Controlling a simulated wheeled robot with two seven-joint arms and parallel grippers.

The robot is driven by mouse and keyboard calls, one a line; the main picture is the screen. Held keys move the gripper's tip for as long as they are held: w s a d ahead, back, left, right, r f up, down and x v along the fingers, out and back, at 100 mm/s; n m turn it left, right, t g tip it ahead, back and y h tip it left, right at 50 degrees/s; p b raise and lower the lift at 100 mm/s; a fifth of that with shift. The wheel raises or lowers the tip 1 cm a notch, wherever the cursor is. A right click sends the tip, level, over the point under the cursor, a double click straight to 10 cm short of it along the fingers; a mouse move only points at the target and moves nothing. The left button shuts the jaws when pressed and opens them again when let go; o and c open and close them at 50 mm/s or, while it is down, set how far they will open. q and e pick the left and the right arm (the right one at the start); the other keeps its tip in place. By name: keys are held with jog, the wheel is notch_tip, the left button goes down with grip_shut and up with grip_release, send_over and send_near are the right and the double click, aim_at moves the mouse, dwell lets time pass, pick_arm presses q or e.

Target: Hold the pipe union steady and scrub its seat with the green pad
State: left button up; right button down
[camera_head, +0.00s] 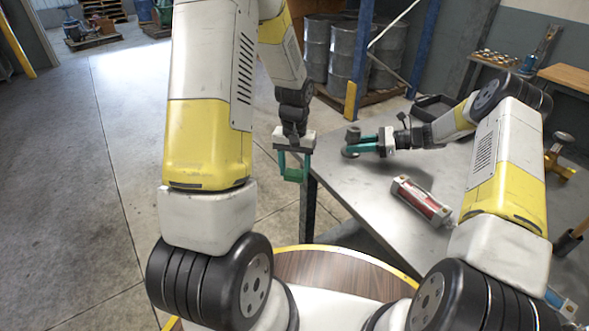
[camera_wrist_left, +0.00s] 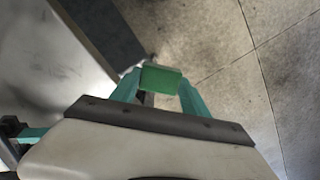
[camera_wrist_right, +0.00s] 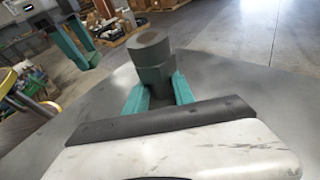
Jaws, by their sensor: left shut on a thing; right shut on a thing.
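The green pad (camera_wrist_left: 161,78) is held between the fingertips of my left gripper (camera_head: 293,172), which is shut on it. In the head view the green pad (camera_head: 294,175) hangs past the table's left edge, apart from the pipe union. The grey pipe union (camera_head: 352,135) stands upright at the far left part of the metal table. My right gripper (camera_head: 362,148) is shut on it from the right. In the right wrist view the union (camera_wrist_right: 151,47) shows its round top between the teal fingers. Its seat cannot be made out clearly.
A black tray (camera_head: 436,106) is at the table's back. Drums (camera_head: 345,52) and a blue post stand behind. Open floor lies left of the table.

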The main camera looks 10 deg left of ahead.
aim_at(353, 128)
dwell(0.5)
pick_arm(q)
jog(key=w+d+r, duration=0.1)
jog(key=w, duration=0.2)
jog(key=w+d+r, duration=0.2)
jog(key=w, duration=0.2)
jog(key=w+d+r, duration=0.2)
jog(key=w, duration=0.1)
jog(key=shift+w+d+r, duration=0.1)
jog(key=shift+w+d, duration=0.1)
jog(key=w+d+r, duration=0.2)
jog(key=d+r, duration=0.1)
jog(key=w+d+r, duration=0.5)
jog(key=d+r, duration=0.1)
jog(key=d, duration=0.1)
jog(key=shift+w+r, duration=0.2)
jog(key=shift+w, duration=0.1)
jog(key=shift+f, duration=2.5)
jog(key=shift+f, duration=0.4)
jog(key=shift+a, duration=0.4)
jog(key=shift+d, duration=0.2)
